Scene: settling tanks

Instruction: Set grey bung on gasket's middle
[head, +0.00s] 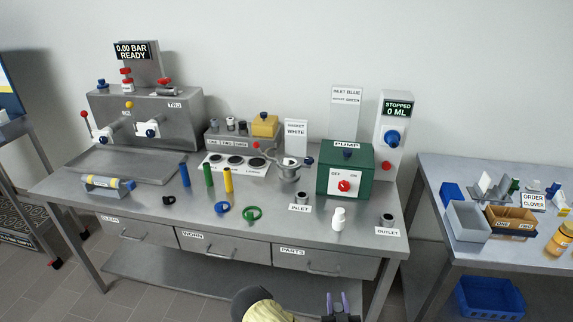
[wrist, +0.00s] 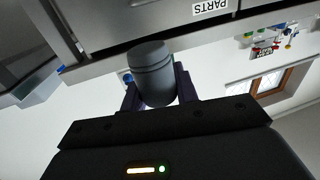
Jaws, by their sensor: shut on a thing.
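My gripper (head: 337,302) is at the bottom of the head view, in front of the bench and below its front edge. In the wrist view its purple fingers (wrist: 158,92) are shut on a grey bung (wrist: 151,70), a smooth cylinder with a groove around it. The bung is clear of the bench. I cannot make out the bung in the head view. A small sign (head: 296,129) on the bench seems to read "gasket white". A metal fitting (head: 288,172) stands before it. I cannot tell for sure which thing is the gasket.
A side table (head: 440,175) with bins stands at right.

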